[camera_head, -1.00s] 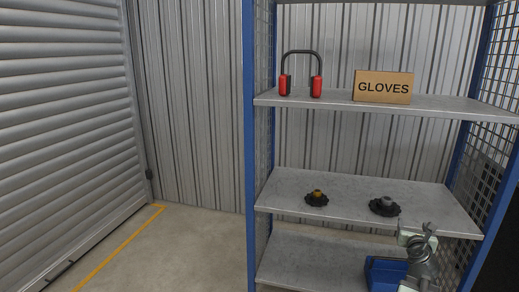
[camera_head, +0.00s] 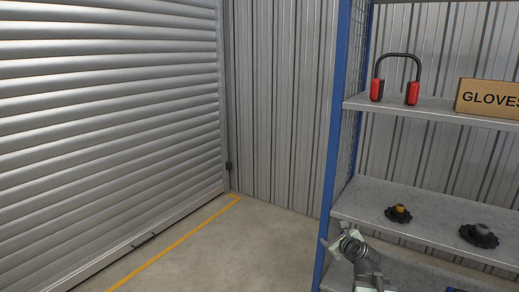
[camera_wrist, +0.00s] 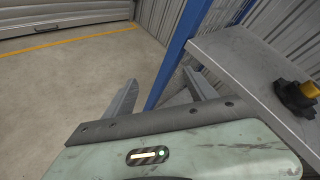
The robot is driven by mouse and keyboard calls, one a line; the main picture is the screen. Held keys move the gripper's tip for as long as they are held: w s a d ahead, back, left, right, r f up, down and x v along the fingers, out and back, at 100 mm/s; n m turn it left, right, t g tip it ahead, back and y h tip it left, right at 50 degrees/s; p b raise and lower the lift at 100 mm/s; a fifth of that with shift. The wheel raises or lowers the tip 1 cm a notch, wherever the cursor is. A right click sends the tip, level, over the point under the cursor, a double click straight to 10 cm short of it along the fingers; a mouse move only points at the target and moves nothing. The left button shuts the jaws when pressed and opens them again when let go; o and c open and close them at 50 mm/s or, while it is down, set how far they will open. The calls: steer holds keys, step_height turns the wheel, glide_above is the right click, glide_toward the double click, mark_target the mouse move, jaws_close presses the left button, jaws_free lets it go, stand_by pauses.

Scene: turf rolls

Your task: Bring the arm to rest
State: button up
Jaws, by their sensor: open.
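My gripper (camera_head: 332,246) is in front of the shelf's left end, close to the blue post. In the wrist view its two fingers (camera_wrist: 160,92) are spread apart with nothing held between them. Beyond them show the concrete floor and the foot of the blue post (camera_wrist: 180,50). The rest of my arm runs down out of the bottom of the head view.
Open floor (camera_head: 240,250) lies left, before a roller door (camera_head: 100,120).

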steer(key=s+a+f+n+g+y, duration=0.1)
steer(key=s+a+f+n+g, duration=0.2)
steer(key=a+f+n, duration=0.35)
steer(key=s+a+f+n+g+y, duration=0.1)
steer(key=s+a+f+n+g, duration=0.25)
steer(key=a+n, duration=0.65)
steer(key=s+d+f+n+g+h, duration=0.1)
steer(key=s+f+n+g, duration=0.15)
steer(key=s+n, duration=0.4)
steer(key=s+d+f+n+g+h, duration=0.1)
steer(key=s+n+g+h, duration=0.1)
steer(key=s+n+g, duration=0.35)
step_height(320, 180, up, 27)
steer(key=s+t+p, duration=0.1)
steer(key=p, duration=2.6)
steer(key=shift+s+n, duration=0.2)
steer(key=shift+n, duration=0.15)
steer(key=shift+r+t, duration=0.1)
steer(key=shift+t, duration=0.15)
